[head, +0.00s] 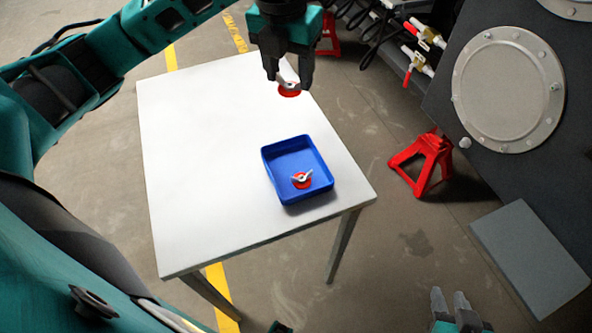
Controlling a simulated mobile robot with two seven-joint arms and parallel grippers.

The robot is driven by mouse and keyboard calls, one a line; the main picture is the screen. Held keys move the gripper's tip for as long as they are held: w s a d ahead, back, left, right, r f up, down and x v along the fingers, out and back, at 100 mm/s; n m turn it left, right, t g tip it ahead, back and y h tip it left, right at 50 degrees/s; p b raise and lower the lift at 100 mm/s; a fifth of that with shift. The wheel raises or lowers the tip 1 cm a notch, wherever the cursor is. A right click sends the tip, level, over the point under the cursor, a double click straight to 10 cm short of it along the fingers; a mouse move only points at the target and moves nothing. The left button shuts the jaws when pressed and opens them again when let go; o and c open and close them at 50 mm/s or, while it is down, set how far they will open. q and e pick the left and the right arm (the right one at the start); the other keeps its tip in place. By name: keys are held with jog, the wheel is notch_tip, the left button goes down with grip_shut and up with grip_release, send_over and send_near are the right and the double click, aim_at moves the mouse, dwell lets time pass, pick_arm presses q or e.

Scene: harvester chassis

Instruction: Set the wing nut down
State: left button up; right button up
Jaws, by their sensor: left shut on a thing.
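My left gripper (289,80) is at the top middle, above the far right part of the white table (195,150). It points down and is shut on a wing nut (289,90) with a red round base and a pale wing between the fingers. A second wing nut (301,180), also red with pale wings, lies in the blue tray (281,153) on the table, towards the tray's near side. My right gripper (450,303) is at the bottom edge, well off the table to the right. Its two fingertips show apart, with nothing seen between them.
Red jack stands (424,163) are on the floor right of the table. A dark chassis panel with a round bolted cover (508,90) fills the upper right. Cables and red-handled valves (425,35) are at the top. The table's left and middle are clear.

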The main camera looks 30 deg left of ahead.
pick_arm(q)
jog(key=n+b, duration=0.1)
send_over(292, 159)
jog(key=f, duration=1.5)
jog(key=shift+s+f, duration=0.2)
jog(key=shift+s, duration=0.15)
notch_tip(292, 159, down, 5)
jog(key=shift+r+b, duration=0.2)
jog(key=shift+b, duration=0.2)
pick_arm(e)
jog(key=shift+w+a+f, duration=0.25)
jog(key=shift+a+f, duration=0.05)
jog(key=shift+f, duration=0.05)
pick_arm(q)
jog(key=shift+f, duration=0.15)
pick_arm(e)
jog(key=shift+f, duration=0.15)
pick_arm(q)
jog(key=o, duration=1)
jog(key=shift+o, duration=0.2)
